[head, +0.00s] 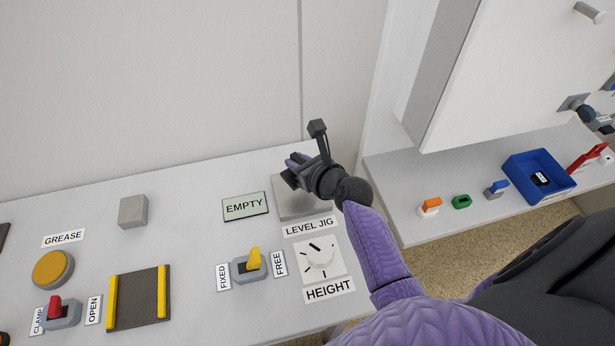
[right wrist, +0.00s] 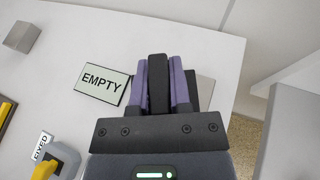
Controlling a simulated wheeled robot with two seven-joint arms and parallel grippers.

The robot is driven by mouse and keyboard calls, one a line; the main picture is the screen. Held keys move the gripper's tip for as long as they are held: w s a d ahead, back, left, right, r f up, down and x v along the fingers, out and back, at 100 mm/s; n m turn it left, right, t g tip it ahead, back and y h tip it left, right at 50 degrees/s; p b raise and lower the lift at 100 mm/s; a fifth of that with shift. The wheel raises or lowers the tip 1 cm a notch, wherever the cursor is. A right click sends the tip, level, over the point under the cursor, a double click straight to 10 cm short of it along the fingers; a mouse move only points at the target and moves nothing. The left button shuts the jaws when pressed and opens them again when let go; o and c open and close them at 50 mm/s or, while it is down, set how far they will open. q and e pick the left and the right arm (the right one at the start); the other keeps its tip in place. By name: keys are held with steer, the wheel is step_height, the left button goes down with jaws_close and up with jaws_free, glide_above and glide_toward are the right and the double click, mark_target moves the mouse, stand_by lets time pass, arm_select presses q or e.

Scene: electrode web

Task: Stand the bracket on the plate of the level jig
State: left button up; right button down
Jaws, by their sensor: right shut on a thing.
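My right gripper (head: 296,163) is over the level jig's grey plate (head: 289,206), near the back of the bench. In the right wrist view its two purple fingers (right wrist: 160,82) are shut on a dark bracket (right wrist: 158,84). Another dark part shows just right of the right finger. The plate also shows in the right wrist view (right wrist: 206,91), partly hidden behind the gripper. The gripper and arm cover the bracket in the head view. I cannot tell whether the bracket touches the plate. My left gripper is not in view.
An EMPTY display (head: 245,206) stands left of the plate. In front are a HEIGHT dial (head: 319,255) and a yellow FIXED/FREE switch (head: 252,261). A grey block (head: 133,211) sits further left. A lower shelf at right holds a blue tray (head: 520,165) and small coloured parts.

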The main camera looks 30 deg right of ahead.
step_height(320, 180, down, 6)
steer(key=b, duration=0.3)
steer(key=shift+r, duration=0.4)
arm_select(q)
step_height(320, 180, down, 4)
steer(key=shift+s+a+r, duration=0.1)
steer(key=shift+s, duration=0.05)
arm_select(e)
steer(key=shift+f, duration=0.1)
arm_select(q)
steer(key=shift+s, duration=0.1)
arm_select(e)
steer(key=c, duration=0.6)
jaws_free()
steer(key=shift+o, duration=0.2)
steer(key=shift+s+r+p, duration=0.25)
steer(key=shift+r+p, duration=0.05)
steer(key=shift+p, duration=0.1)
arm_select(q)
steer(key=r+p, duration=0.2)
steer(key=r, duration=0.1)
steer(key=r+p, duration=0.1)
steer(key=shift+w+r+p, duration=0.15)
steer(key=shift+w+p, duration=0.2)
arm_select(e)
steer(key=v, duration=1.1)
steer(key=shift+s, duration=0.25)
steer(key=shift+f, duration=0.1)
